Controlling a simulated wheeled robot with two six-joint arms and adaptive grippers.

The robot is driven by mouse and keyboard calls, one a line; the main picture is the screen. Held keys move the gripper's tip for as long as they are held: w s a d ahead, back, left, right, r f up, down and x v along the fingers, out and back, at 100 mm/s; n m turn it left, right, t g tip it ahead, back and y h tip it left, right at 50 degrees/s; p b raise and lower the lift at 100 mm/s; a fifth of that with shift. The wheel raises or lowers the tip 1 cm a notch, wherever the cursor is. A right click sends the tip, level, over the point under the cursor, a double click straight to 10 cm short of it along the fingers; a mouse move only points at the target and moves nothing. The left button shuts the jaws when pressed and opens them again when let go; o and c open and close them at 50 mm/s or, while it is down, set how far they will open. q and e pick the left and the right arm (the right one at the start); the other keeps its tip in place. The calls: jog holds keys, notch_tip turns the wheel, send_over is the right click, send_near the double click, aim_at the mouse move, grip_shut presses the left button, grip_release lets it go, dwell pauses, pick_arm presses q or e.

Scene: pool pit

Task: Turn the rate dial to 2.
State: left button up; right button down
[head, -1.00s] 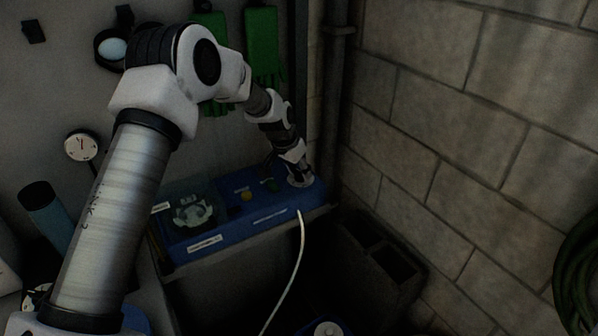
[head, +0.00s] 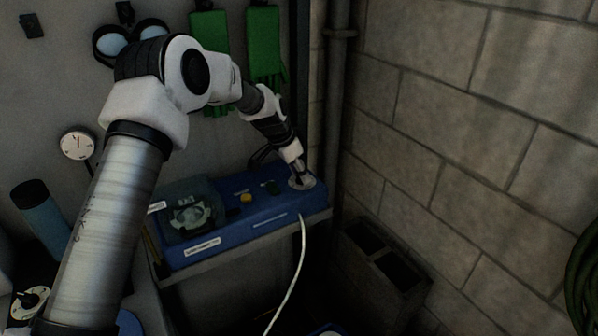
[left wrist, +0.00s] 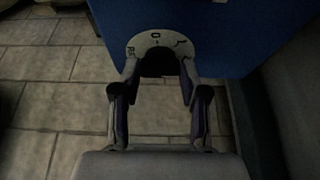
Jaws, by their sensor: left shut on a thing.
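The blue dosing unit (head: 235,222) sits on a shelf against the wall in the head view. The rate dial (head: 308,184) is at its right end, with a pale round scale plate. My left gripper (head: 300,178) reaches down onto it. In the left wrist view the pale scale plate (left wrist: 172,38) shows a 0 and other marks partly cut off. The dark knob (left wrist: 158,66) is between the fingertips of my left gripper (left wrist: 158,76), which is shut on it. The knob's pointer setting cannot be read. My right gripper is not in view.
A clear-covered section (head: 190,212) and a yellow button (head: 246,198) are on the unit left of the dial. A white hose (head: 300,262) hangs from its front. A block wall (head: 450,130) and a pipe (head: 338,90) stand close on the right.

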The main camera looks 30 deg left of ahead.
pick_arm(q)
jog(key=o, duration=1)
jog(key=shift+s+f, duration=0.1)
jog(key=shift+f, duration=0.1)
jog(key=shift+o, duration=0.7)
jog(key=shift+w, duration=0.2)
jog(key=shift+r, duration=0.1)
jog(key=v, duration=1.1)
jog(key=shift+r, duration=0.4)
jog(key=shift+s, duration=0.15)
